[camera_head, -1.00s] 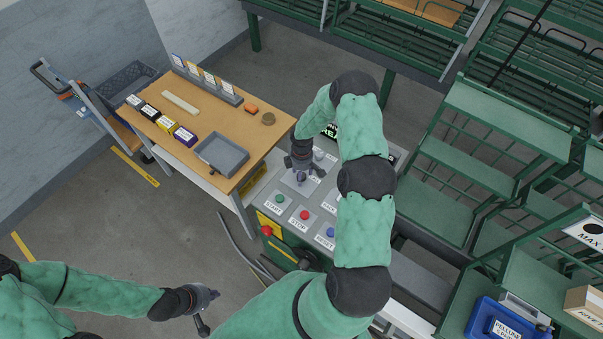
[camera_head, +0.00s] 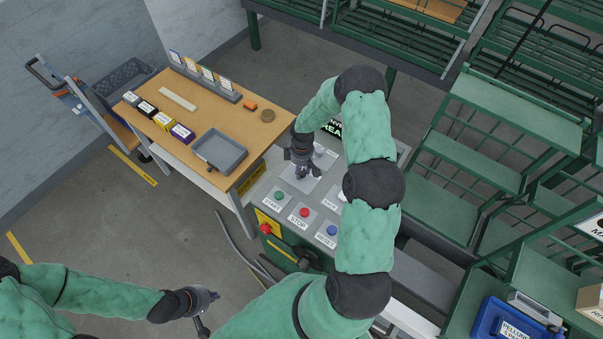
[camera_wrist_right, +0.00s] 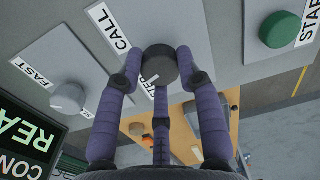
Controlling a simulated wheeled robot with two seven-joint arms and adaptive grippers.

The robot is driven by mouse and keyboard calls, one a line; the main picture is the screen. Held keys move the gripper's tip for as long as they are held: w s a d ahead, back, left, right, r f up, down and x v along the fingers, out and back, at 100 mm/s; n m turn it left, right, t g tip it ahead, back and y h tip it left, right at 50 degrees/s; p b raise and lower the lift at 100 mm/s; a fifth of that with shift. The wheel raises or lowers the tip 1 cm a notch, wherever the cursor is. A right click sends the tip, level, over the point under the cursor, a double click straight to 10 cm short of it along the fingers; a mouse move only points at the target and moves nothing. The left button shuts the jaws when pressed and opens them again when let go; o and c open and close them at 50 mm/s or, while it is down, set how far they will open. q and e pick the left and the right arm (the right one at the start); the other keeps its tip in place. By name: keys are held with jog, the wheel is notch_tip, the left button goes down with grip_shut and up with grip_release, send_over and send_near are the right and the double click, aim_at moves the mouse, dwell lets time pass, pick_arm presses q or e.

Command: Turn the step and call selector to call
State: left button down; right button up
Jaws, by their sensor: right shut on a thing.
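The step and call selector is a dark round knob (camera_wrist_right: 160,65) on the grey control panel (camera_head: 285,222). In the right wrist view, its CALL label (camera_wrist_right: 108,24) is at the upper left and its STEP label, partly hidden by a finger, is just below the knob. My right gripper (camera_head: 304,176) is shut on the knob, its purple fingers around it; it also shows in the right wrist view (camera_wrist_right: 160,75). In the head view the gripper hides the selector. My left gripper (camera_head: 208,309) hangs over the floor, away from the panel; its finger state is unclear.
Green START (camera_head: 280,196), red STOP (camera_head: 305,212) and blue RESET (camera_head: 332,230) buttons are close to my right gripper. A pale FAST knob (camera_wrist_right: 68,98) is beside the selector. A wooden table (camera_head: 235,105) with a grey tray stands left; green racks stand right.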

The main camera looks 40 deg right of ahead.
aim_at(303, 171)
jog(key=m+b, duration=0.6)
jog(key=b, duration=0.1)
jog(key=shift+f, duration=0.2)
jog(key=shift+r+m+b, duration=0.2)
jog(key=shift+m+b, duration=1.7)
jog(key=shift+m, duration=0.5)
jog(key=o, duration=1.1)
jog(key=shift+o, duration=0.2)
jog(key=shift+r, duration=0.15)
notch_tip(303, 171, up, 12)
jog(key=shift+s+d, duration=0.15)
jog(key=shift+f, duration=0.2)
